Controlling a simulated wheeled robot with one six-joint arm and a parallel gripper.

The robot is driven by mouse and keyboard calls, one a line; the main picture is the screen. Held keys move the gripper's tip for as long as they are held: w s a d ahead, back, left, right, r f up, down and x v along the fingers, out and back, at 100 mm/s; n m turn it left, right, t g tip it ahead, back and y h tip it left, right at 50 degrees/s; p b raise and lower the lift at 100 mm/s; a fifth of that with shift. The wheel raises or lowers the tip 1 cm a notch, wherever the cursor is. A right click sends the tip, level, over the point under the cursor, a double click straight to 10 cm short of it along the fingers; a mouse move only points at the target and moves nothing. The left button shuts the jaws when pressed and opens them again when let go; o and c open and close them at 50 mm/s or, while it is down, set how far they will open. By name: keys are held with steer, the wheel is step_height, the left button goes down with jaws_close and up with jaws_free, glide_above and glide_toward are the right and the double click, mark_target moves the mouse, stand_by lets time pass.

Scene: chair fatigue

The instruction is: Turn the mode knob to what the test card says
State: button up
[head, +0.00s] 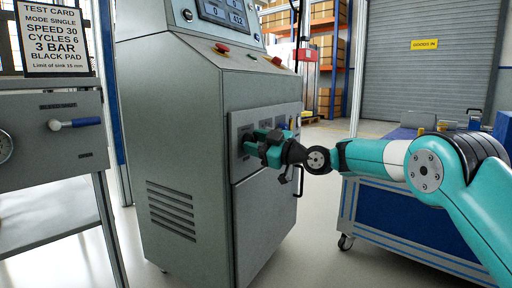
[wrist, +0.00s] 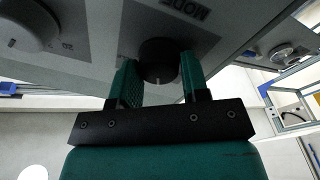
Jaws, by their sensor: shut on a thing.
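The test card (head: 54,38) stands at the upper left in the head view and reads mode single, speed 30, cycles 6, 3 bar, black pad. The grey machine cabinet (head: 180,110) stands in the middle. My gripper (head: 258,143) reaches its front panel from the right. In the wrist view my gripper (wrist: 160,82) is shut on the dark round mode knob (wrist: 158,60), one finger on each side. A pale mark shows on the knob's lower edge. The word MODE is printed upside down beside it; the position labels are hidden or unreadable.
Another round knob (wrist: 26,26) sits to the left on the same panel in the wrist view. A red button (head: 222,47) is on the cabinet's sloped top. A blue cart (head: 400,215) stands below my arm. A side panel with a blue-handled lever (head: 75,123) is at the left.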

steer(key=shift+r, duration=0.1)
stand_by(0.3)
steer(key=o, duration=0.9)
steer(key=p+v, duration=0.4)
steer(key=v, duration=1.3)
steer(key=shift+s+d, duration=0.1)
steer(key=shift+d, duration=0.1)
